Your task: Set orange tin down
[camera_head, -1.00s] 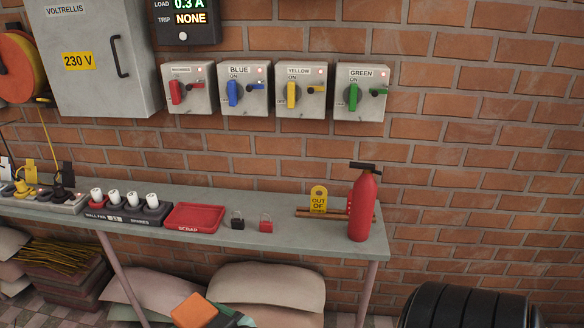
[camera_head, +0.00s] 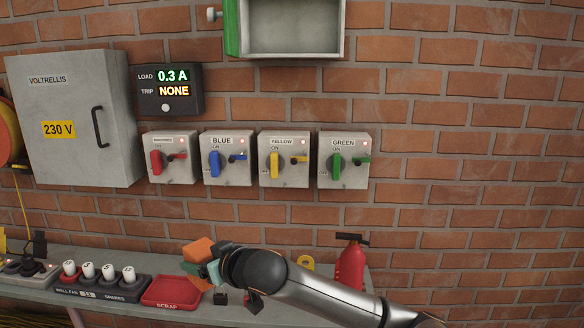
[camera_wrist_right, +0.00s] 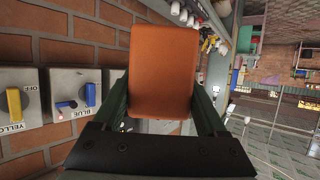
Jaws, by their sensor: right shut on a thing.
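The orange tin (camera_head: 198,250) is in my right gripper (camera_head: 207,270), in front of the bench (camera_head: 325,263) near the red scrap tray (camera_head: 170,292). In the head view the gripper hides part of the tin. The right wrist view shows the tin's flat orange face (camera_wrist_right: 161,70) between the two dark green fingers of my right gripper (camera_wrist_right: 160,108), which are shut on its sides. I cannot tell the gap between tin and bench top. My left gripper is not in view.
A row of white fuses (camera_head: 108,273) stands left of the tray. A dark padlock (camera_head: 221,298) and a red one (camera_head: 254,302) lie right of it. A red extinguisher (camera_head: 350,267) stands at the right end. Switch boxes (camera_head: 228,160) hang on the wall above.

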